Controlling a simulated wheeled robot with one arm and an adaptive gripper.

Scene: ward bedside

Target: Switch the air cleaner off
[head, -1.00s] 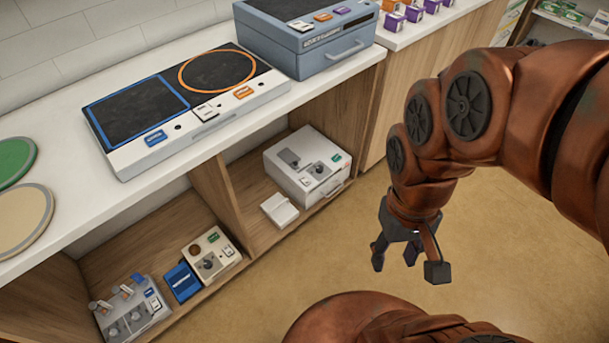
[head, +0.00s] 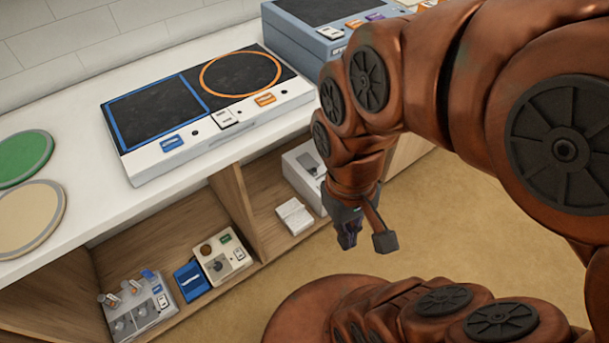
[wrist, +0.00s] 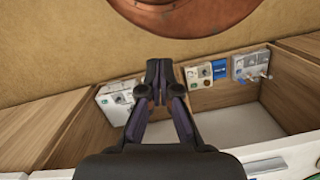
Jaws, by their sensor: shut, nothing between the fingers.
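No label I can read names the air cleaner, so I cannot tell which unit it is. A white box (head: 301,168) with controls on top stands in the right shelf compartment, partly hidden by my arm. In the left compartment are a cream unit (head: 221,257) with a dial and a grey unit (head: 137,312) with small levers. The cream unit (wrist: 199,76) and grey unit (wrist: 249,66) also show in the wrist view. My gripper (head: 347,240) points down in front of the shelf, shut and empty. Its closed fingers (wrist: 159,68) show in the wrist view, apart from the units.
A wide white panel (head: 225,126) with a blue square and orange circle lies on the counter. A blue-grey box (head: 318,40) stands beyond it. A blue box (head: 191,281) and small white block (head: 294,216) sit on the shelf. A wooden divider (head: 233,203) separates the compartments. Floor is open.

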